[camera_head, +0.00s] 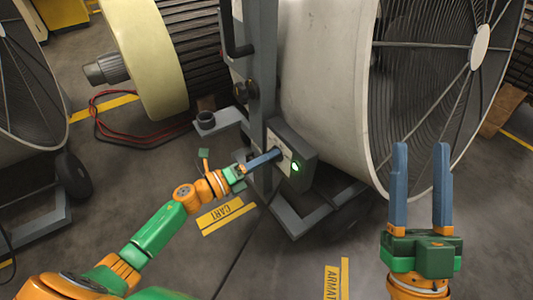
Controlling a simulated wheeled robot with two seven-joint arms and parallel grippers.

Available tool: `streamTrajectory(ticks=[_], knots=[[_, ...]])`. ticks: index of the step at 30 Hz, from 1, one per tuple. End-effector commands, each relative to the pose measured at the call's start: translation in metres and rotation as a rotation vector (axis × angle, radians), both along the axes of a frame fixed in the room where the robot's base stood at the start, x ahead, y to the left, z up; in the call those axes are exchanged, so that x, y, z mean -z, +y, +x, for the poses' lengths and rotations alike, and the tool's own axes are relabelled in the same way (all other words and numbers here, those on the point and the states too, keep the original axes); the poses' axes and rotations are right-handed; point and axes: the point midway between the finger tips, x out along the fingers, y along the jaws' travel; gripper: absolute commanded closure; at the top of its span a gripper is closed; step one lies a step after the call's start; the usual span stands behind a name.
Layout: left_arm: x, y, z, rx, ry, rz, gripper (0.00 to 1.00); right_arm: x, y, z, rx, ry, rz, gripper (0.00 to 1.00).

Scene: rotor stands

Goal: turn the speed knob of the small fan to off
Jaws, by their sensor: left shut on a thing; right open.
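The fan (325,75) is a large white drum with a dark grille, on a grey wheeled stand. A grey control box (296,148) with a lit green light (295,167) is fixed low on the stand's post. My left gripper (277,154) reaches the box's face from the left, its blue fingers shut at the knob. The knob is mostly hidden by the fingertips, and its setting cannot be read. My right gripper (421,150) is open and empty, its two blue fingers pointing up in front of the fan's grille.
Another fan (25,85) on a wheeled stand is at the left edge. A cream and black rotor (150,55) stands at the back left, with red cables (110,125) on the floor. Yellow floor labels (226,214) lie below. The floor in the lower middle is clear.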

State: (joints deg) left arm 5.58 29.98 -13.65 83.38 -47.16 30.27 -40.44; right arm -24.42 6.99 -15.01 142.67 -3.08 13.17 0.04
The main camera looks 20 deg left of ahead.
Motion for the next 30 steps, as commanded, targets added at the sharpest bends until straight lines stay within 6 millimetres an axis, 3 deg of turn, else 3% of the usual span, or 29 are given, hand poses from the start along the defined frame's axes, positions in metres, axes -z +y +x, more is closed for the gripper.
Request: streamTrajectory(ticks=[6,12,21,30], knots=[[-0.003,0.0,0.0,0.0,0.126,-0.16,1.0,0.063,-0.002,0.039,0.037,0.395,-0.091,0.5],[-0.003,0.0,0.0,-0.001,0.242,-0.308,1.0,0.129,-0.009,0.047,0.065,0.739,-0.167,0.5],[-0.002,0.0,0.0,-0.001,0.414,-0.53,1.0,0.213,-0.026,0.019,0.094,1.188,-0.26,0.5],[-0.001,0.0,0.0,-0.001,0.554,-0.708,1.0,0.26,-0.041,-0.024,0.109,1.503,-0.321,0.5]])
